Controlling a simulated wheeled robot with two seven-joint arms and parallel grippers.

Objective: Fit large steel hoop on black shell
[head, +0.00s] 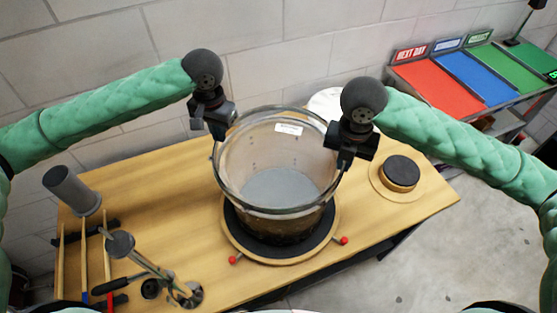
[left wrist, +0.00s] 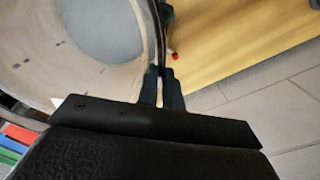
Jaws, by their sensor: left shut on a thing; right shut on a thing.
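The drum shell (head: 243,158) stands upright at the middle of the bench, with a pale wooden inside and a dark outer wall. The large steel hoop (head: 283,212) is a thin ring level around the shell's top; I cannot tell whether it is seated or just above the rim. My left gripper (head: 213,148) is shut on the hoop's left side. My right gripper (head: 340,172) is shut on its right side. In the left wrist view my left fingers (left wrist: 161,88) close on the ring's edge beside the shell wall (left wrist: 30,70).
The shell stands on a round black-topped base (head: 232,225) with red-knobbed handles. A small black-topped disc (head: 400,172) is at right. A grey cylinder (head: 70,190), a metal jointed arm (head: 145,260) and tools crowd the left. Coloured trays (head: 435,85) are beyond the right end.

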